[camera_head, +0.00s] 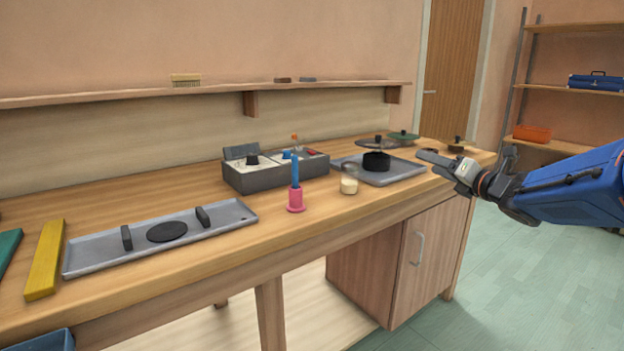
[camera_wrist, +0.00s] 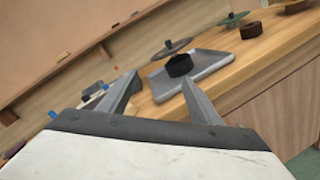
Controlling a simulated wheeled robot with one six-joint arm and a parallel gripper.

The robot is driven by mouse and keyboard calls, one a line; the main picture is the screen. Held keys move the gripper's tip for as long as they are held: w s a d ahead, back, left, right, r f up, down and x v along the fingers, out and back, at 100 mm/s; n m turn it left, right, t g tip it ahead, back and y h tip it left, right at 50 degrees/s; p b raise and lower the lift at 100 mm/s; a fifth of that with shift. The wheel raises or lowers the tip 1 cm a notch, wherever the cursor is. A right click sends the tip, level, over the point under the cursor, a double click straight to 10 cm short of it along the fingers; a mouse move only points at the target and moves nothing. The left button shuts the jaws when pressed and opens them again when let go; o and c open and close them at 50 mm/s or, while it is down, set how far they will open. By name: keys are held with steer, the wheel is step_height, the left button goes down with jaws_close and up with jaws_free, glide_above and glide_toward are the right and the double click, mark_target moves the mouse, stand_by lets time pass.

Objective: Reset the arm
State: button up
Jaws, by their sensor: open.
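My gripper (camera_head: 447,164) is at the right of the head view, off the front edge of the wooden workbench (camera_head: 330,205), with the blue arm reaching in from the right. In the wrist view my gripper (camera_wrist: 160,95) shows two grey fingers spread apart with nothing between them. Beyond the fingers lies a grey tray (camera_wrist: 215,64) with a black round block (camera_wrist: 180,66) and a disc above it. In the head view the same tray (camera_head: 407,170) and black block (camera_head: 376,162) stand left of the gripper, apart from it.
A grey divided box (camera_head: 270,180), a pink holder (camera_head: 296,201) with a blue stick, and a small jar (camera_head: 349,184) stand mid-bench. A long tray (camera_head: 90,257) and yellow bar (camera_head: 44,262) lie at left. A green disc (camera_head: 404,135) is at the back. Floor (camera_head: 520,270) is clear.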

steer(key=s+d+f+m+g+h, duration=0.1)
steer(key=s+d+f+m+h, duration=0.15)
steer(key=s+m, duration=0.35)
steer(key=s+d+f+m+g+h, duration=0.15)
steer(key=s+m+h, duration=0.25)
steer(key=m, duration=0.4)
steer(key=s+d+f+m+g+h, duration=0.1)
steer(key=s+f+m+h, duration=0.3)
steer(key=m, duration=0.3)
steer(key=s+a+f+m+g+y, duration=0.1)
steer(key=s+a+f+m+g, duration=0.1)
steer(key=s, duration=0.6)
steer(key=s+a+f+m+g+y, duration=0.1)
steer(key=s+a+f+m+g, duration=0.2)
steer(key=s+f+m, duration=0.3)
steer(key=s+a+f+m+g+y, duration=0.1)
steer(key=s+a+f+m+g, duration=0.2)
steer(key=s+f, duration=0.4)
steer(key=s+a+m, duration=0.1)
steer(key=s, duration=0.4)
